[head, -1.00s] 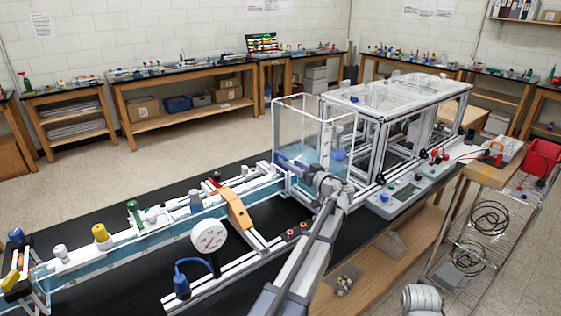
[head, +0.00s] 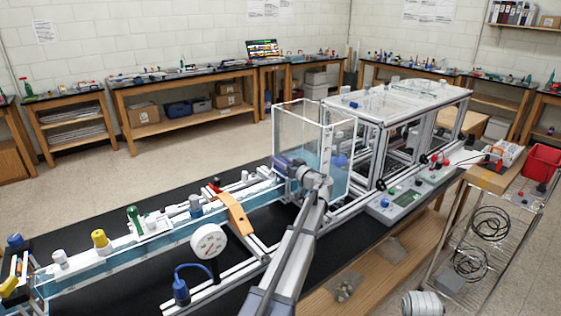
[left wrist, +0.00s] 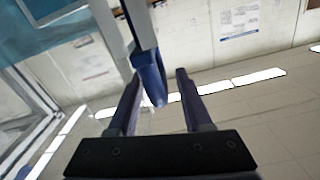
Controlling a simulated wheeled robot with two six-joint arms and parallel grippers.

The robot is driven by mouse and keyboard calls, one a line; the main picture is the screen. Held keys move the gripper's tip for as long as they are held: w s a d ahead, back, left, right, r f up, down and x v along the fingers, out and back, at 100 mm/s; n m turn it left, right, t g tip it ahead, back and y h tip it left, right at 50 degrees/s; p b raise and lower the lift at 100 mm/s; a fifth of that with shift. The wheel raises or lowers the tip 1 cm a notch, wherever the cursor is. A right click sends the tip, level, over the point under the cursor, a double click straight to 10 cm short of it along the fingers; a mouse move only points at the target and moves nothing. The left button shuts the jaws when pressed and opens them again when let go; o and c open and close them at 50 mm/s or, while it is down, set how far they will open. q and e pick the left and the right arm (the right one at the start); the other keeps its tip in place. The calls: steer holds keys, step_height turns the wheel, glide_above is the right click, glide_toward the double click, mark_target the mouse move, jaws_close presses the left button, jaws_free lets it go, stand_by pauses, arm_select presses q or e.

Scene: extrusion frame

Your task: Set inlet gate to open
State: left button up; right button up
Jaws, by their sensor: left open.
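A dark blue handle on a grey bar (left wrist: 149,77) hangs into the left wrist view from the top; I take it for the inlet gate's lever. Its lower end is between or just in front of the fingertips of my left gripper (left wrist: 157,76). The gripper is open, with a gap beside the right finger; I cannot tell whether the left finger touches the handle. In the head view my left gripper (head: 283,165) is at the clear tank's near left corner, where the water channel (head: 170,232) meets it. There the arm hides the lever. My right gripper is not in view.
The clear tank (head: 318,118) stands close beside my left gripper. A white dial gauge (head: 208,241) and an orange bridge piece (head: 237,213) stand along the channel. A control panel (head: 396,203) lies right of the arm. The black bench top (head: 110,275) has bare areas.

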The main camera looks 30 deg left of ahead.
arm_select(q)
jaws_close()
stand_by(0.4)
stand_by(1.0)
